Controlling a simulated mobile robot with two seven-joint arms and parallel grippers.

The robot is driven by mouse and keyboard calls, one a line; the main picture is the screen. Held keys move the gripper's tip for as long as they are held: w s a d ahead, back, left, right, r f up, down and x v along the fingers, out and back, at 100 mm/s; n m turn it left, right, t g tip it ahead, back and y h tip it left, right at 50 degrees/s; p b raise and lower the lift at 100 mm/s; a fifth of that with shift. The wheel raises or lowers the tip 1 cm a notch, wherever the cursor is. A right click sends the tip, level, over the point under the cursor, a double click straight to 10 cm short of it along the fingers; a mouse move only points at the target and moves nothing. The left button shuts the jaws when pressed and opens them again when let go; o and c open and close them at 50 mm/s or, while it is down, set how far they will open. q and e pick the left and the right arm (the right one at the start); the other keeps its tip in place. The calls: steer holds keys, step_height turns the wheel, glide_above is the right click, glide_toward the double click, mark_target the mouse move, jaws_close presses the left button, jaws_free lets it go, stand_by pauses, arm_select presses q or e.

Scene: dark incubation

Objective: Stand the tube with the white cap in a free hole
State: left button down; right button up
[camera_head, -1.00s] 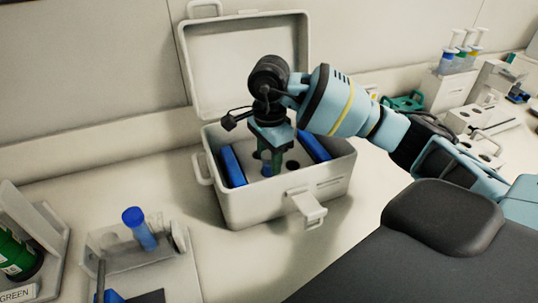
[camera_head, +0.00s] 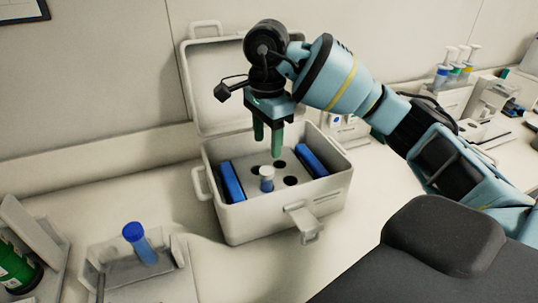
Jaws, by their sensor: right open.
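The tube with the white cap (camera_head: 267,178) stands upright in a hole of the white insert inside the open box (camera_head: 284,219). Only its upper part shows; the rest is down in the hole. Several dark empty holes are around it, one of them a free hole (camera_head: 291,181) to its right. My right gripper (camera_head: 267,147) is above the insert, pointing down, with its green fingers apart and nothing between them. It is clear of the tube's cap. My left gripper is not in view.
Blue packs (camera_head: 232,182) line the left and right inside of the box. The raised lid (camera_head: 219,98) stands behind my right gripper. A blue-capped tube (camera_head: 139,243) leans in a clear holder at the lower left. A latch (camera_head: 305,222) sticks out in front.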

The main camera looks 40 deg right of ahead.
step_height(320, 180, up, 2)
steer(key=shift+r, duration=0.25)
stand_by(0.9)
steer(key=shift+c, duration=0.4)
